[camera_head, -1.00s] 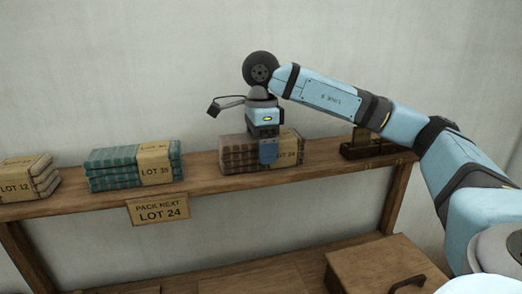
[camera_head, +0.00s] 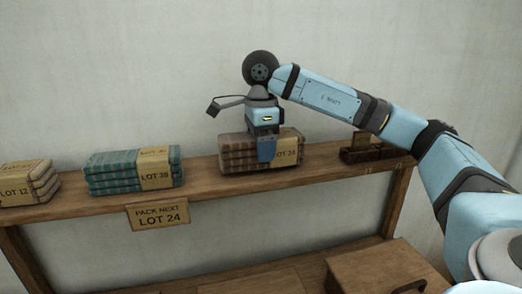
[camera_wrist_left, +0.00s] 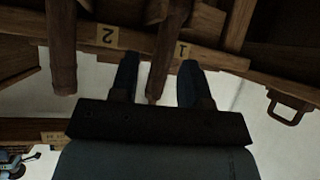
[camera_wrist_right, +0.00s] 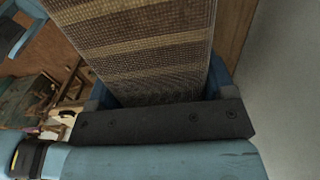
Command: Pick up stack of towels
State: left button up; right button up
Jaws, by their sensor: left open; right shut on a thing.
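The stack of brown towels (camera_head: 238,152) with a tan band reading LOT 24 is at the right part of the wall shelf. My right gripper (camera_head: 267,150) comes down over it from above, one blue finger in front of the stack. In the right wrist view the striped brown cloth (camera_wrist_right: 145,50) fills the space between the fingers, and the gripper is shut on it. Whether the stack's underside touches the shelf is hard to tell. My left gripper (camera_wrist_left: 156,80) shows only in the left wrist view, open and empty, facing wooden beams with number tags.
The shelf (camera_head: 200,188) also bears a teal stack (camera_head: 112,170) and a brown LOT 12 stack (camera_head: 18,185) to the left. A dark wooden object (camera_head: 370,147) stands close on the right. A "Pack next LOT 24" sign (camera_head: 158,215) hangs on the front edge. A wooden box (camera_head: 385,270) is below.

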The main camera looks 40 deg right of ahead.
notch_tip(320, 180, up, 18)
jog(key=p, duration=0.6)
jog(key=shift+r, duration=0.25)
